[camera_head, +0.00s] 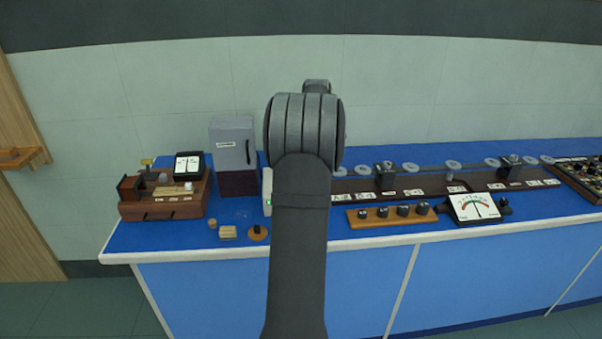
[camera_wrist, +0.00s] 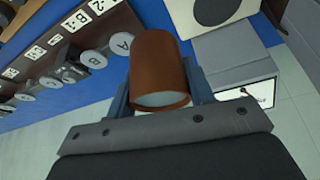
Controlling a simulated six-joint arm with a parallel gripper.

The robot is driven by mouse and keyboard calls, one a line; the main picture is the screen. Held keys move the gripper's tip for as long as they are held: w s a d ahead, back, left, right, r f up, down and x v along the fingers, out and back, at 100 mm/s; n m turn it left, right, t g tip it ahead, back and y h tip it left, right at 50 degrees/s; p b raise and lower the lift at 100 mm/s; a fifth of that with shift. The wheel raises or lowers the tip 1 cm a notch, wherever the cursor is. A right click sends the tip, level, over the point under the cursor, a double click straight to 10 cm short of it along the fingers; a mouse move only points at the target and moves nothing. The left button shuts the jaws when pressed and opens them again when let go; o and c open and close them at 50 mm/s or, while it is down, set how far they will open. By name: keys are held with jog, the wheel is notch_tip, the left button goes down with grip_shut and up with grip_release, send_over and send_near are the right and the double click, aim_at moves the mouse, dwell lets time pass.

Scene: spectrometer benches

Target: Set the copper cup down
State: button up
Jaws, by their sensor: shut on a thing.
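The copper cup (camera_wrist: 158,65) is brown and fills the middle of the wrist view. Its pale, open-looking end faces the camera and its other end points away toward the blue bench. My gripper (camera_wrist: 158,85) is shut on the cup, with one dark finger on each side. How far the cup is from the bench top cannot be told. In the head view my arm hides the gripper and the cup.
The blue bench (camera_head: 150,237) carries a wooden drawer box (camera_head: 165,198), a grey cabinet (camera_head: 232,145), a rail of lenses (camera_head: 350,185), a knob block (camera_head: 392,216) and a meter (camera_head: 474,207). In the wrist view, a white plate with a dark disc (camera_wrist: 215,8) lies beyond the cup.

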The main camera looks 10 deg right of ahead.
jog(key=s+d+f, duration=0.3)
jog(key=s+f, duration=0.1)
jog(key=s, duration=0.6)
jog(key=s+d+f, duration=0.2)
jog(key=s+f, duration=0.2)
jog(key=s, duration=0.7)
jog(key=w+a+f, duration=0.4)
jog(key=w+a, duration=0.1)
jog(key=w+a+f, duration=0.2)
jog(key=a+f, duration=0.1)
jog(key=shift+w+a, duration=0.1)
jog(key=shift+w, duration=0.25)
jog(key=shift+f, duration=1.95)
jog(key=shift+f, duration=0.1)
jog(key=o, duration=0.7)
jog(key=shift+f, duration=0.1)
jog(key=shift+c, duration=0.2)
jog(key=shift+o, duration=0.8)
